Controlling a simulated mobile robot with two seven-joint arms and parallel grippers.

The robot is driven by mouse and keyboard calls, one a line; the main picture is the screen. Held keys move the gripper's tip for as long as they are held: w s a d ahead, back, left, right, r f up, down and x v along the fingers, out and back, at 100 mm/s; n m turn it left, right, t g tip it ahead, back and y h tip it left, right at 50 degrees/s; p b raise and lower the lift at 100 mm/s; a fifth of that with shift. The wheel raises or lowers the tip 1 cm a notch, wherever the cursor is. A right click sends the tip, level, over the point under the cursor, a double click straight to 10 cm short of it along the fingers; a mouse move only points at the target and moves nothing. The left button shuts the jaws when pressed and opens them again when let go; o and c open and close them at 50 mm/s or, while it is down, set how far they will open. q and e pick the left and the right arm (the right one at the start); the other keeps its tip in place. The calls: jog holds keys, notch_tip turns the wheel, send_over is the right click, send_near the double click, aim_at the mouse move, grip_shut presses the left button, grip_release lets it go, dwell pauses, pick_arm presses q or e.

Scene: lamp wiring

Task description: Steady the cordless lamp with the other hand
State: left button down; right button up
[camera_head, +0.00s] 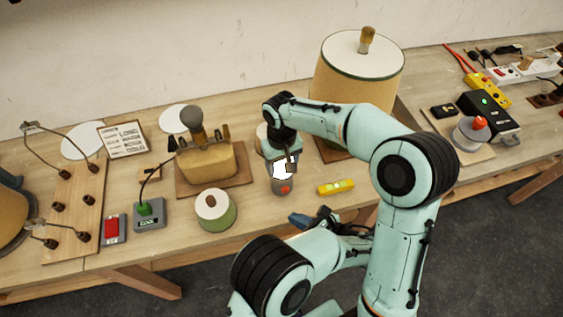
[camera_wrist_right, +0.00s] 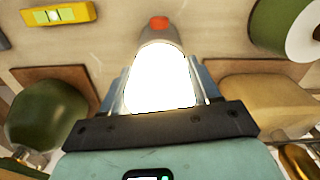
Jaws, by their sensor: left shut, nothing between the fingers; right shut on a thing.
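The cordless lamp (camera_head: 281,172) shows as a glowing white dome on a grey body with an orange-red button, near the table's front edge. It also shows lit in the right wrist view (camera_wrist_right: 160,80). My right gripper (camera_head: 287,160) comes down from above and is shut on the lamp, one finger on each side of the dome. The same fingers show in the wrist view (camera_wrist_right: 160,92). My left gripper (camera_head: 305,219) is shut and empty, apart from the lamp, below and right of it in the head view, by the table's front edge. The lamp's underside is hidden.
A yellow level (camera_head: 336,187) lies right of the lamp, and a green-sided spool (camera_head: 216,212) stands to its left. A squat tan lamp body (camera_head: 207,163) stands on a brown board behind the spool. A large shade (camera_head: 358,80) stands behind my right arm.

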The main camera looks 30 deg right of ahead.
jog(key=shift+s+f, duration=0.1)
jog(key=shift+f, duration=0.05)
jog(key=o, duration=1.3)
jog(key=shift+c, duration=0.2)
jog(key=shift+r, duration=0.2)
